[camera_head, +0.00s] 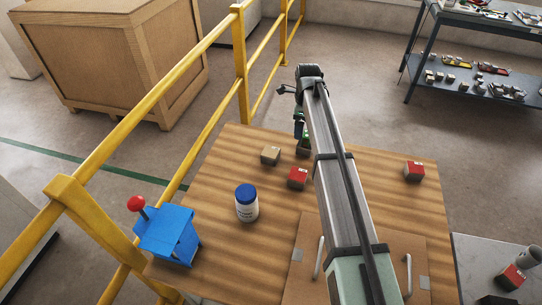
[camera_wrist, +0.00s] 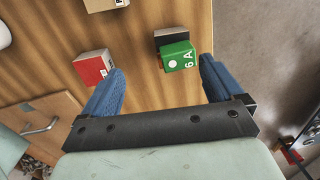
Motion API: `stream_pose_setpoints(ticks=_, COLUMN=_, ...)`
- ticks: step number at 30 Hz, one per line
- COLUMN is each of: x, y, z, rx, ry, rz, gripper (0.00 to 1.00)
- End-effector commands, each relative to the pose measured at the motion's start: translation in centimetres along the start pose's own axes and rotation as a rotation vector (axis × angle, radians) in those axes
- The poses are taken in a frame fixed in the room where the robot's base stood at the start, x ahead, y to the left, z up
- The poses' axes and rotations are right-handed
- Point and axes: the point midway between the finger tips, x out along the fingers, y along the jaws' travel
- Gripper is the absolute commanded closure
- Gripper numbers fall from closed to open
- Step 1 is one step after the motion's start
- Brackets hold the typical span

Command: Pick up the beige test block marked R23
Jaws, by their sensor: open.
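A beige block (camera_head: 270,155) sits on the wooden table, left of my arm, in the head view. In the wrist view a beige block (camera_wrist: 105,4) is cut off by the top edge. I cannot read R23 on it. My gripper (camera_wrist: 162,66) is open, its blue fingers apart. A green-topped block marked 6 A (camera_wrist: 178,55) shows between and beyond the fingertips, apart from them. The beige block lies farther off, up and left of the fingers. In the head view my arm hides most of the gripper.
A red-topped block (camera_head: 297,177) lies near the beige one; it also shows beside the left finger (camera_wrist: 93,67). Another red-topped block (camera_head: 413,170) is at the right. A blue-lidded jar (camera_head: 247,204) and blue box (camera_head: 168,236) stand left. A yellow railing (camera_head: 207,122) runs past the table.

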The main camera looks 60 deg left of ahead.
Motion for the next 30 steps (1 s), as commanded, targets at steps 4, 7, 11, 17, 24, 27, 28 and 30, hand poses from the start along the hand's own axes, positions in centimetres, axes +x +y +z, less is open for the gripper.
stream_pose_setpoints(ticks=4, x=-0.9, y=2.7, z=6.0, rx=0.022, ry=0.01, rz=0.035, gripper=0.06)
stream_pose_setpoints(ticks=7, x=-1.3, y=4.0, z=8.4, rx=0.035, ry=0.017, rz=0.051, gripper=0.06)
stream_pose_setpoints(ticks=11, x=-1.6, y=5.0, z=9.9, rx=0.046, ry=0.021, rz=0.061, gripper=0.06)
stream_pose_setpoints(ticks=17, x=-0.5, y=5.3, z=10.2, rx=0.05, ry=0.023, rz=0.065, gripper=0.06)
stream_pose_setpoints(ticks=24, x=3.1, y=5.6, z=10.1, rx=0.049, ry=0.024, rz=0.066, gripper=0.06)
stream_pose_setpoints(ticks=27, x=4.8, y=5.7, z=10.0, rx=0.049, ry=0.023, rz=0.065, gripper=0.06)
stream_pose_setpoints(ticks=28, x=5.3, y=5.7, z=10.0, rx=0.049, ry=0.023, rz=0.065, gripper=0.06)
stream_pose_setpoints(ticks=30, x=6.1, y=5.7, z=10.0, rx=0.049, ry=0.023, rz=0.065, gripper=0.06)
